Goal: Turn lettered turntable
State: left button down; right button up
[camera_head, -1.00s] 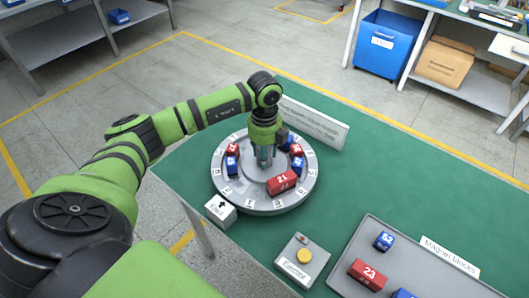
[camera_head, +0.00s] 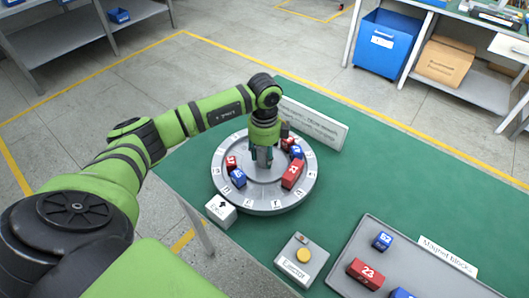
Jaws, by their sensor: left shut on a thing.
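The grey lettered turntable (camera_head: 248,199) stands on the green table, with letter labels around its rim. Red and blue magnet blocks sit on it: a large red block (camera_head: 292,175) at the right, a red block (camera_head: 231,162) and a blue block (camera_head: 238,178) at the left, and more behind. My left gripper (camera_head: 264,162) points down at the turntable's middle and is shut on the centre knob, which is mostly hidden by the fingers. A white block with an arrow (camera_head: 221,210) stands at the turntable's front left edge. My right gripper is not in view.
A box with a yellow button (camera_head: 304,256) stands in front of the turntable. A grey tray (camera_head: 345,250) labelled "Magnet blocks" holds red and blue blocks at the right. A white text sign (camera_head: 314,123) stands behind the turntable. Green table is clear right of the turntable.

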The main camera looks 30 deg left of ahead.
pick_arm(q)
jog(key=shift+a+n, duration=0.1)
jog(key=shift+n, duration=0.8)
jog(key=c, duration=0.7)
grip_release()
jog(key=shift+o, duration=0.2)
notch_tip(320, 180, up, 12)
jog(key=shift+s+f, duration=0.1)
dwell(0.5)
